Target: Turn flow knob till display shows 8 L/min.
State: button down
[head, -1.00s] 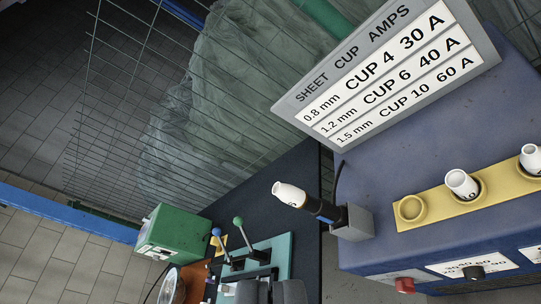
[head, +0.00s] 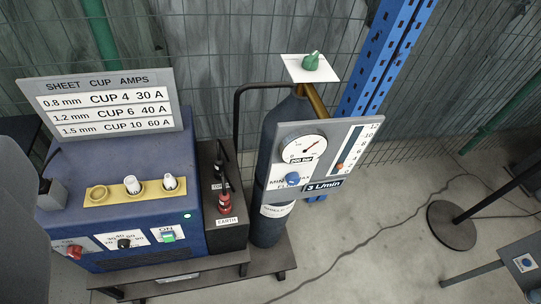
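The blue flow knob (head: 292,179) is on the grey regulator panel (head: 345,140) on the gas cylinder, between the MIN and MAX labels, with FLOW below it. The display (head: 324,186) beside it reads 3 L/min. A vertical flow scale (head: 353,150) on the panel has an orange marker low down. A round gauge (head: 303,148) above the knob has a 200 bar label. Nothing touches the knob. A large plain grey shape fills the left edge, perhaps part of my arm. No gripper fingers show.
The dark cylinder (head: 267,228) stands right of the blue welding machine (head: 130,218) on a cart. A green valve handle (head: 311,61) tops the cylinder. A blue post (head: 380,50) and mesh fence are behind. A stand base (head: 451,224) is at right.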

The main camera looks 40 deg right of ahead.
aim_at(292, 178)
jog(key=k, duration=1.05)
jog(key=z, duration=0.7)
jog(key=i, duration=0.75)
jog(key=u, duration=0.1)
